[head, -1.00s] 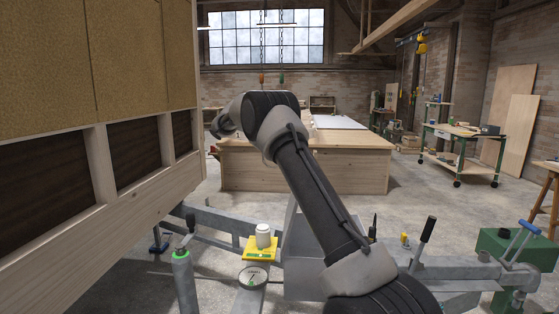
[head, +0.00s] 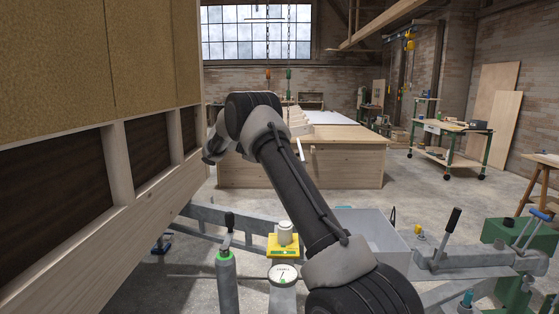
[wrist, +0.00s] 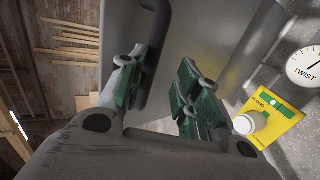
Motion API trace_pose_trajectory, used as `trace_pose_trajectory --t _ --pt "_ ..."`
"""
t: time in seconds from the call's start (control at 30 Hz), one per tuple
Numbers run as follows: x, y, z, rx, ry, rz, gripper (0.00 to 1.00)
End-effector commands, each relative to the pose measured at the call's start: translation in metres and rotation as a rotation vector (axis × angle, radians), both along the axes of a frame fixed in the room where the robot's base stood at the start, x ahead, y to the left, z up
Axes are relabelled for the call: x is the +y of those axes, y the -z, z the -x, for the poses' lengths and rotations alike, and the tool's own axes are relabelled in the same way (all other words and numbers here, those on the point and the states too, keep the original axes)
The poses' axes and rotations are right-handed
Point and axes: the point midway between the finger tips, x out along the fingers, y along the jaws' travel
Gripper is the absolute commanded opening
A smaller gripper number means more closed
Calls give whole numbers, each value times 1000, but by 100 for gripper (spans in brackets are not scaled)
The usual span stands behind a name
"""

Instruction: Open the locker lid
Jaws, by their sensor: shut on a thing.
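A grey metal box (head: 375,232), which looks like the locker, stands right of my arm in the head view, partly hidden behind it. In the wrist view a flat grey panel (wrist: 205,35), apparently its lid, fills the upper middle. A dark curved handle (wrist: 157,35) stands out from it. In the head view the gripper is hidden behind the arm. How far the lid is raised cannot be told.
A yellow card (head: 284,247) with a white container (head: 285,231) and a dial (head: 284,274) sit on the trailer frame left of the box. The hut wall (head: 130,195) bounds the left. A workbench (head: 345,165) stands beyond.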

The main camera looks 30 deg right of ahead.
Motion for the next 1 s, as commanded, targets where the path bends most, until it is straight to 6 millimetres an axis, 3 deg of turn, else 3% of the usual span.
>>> trace_pose_trajectory --t 0.03,0.33,0.37,0.43,0.5,1.0 --pt "-2 19 5 16 13 -22 0" --pt "-3 19 5 17 14 -21 0" --pt "-3 19 5 17 14 -22 35" --pt "-2 19 5 17 14 -22 36" --pt "-2 19 4 18 13 -23 43" --pt "0 18 4 17 10 -23 40"
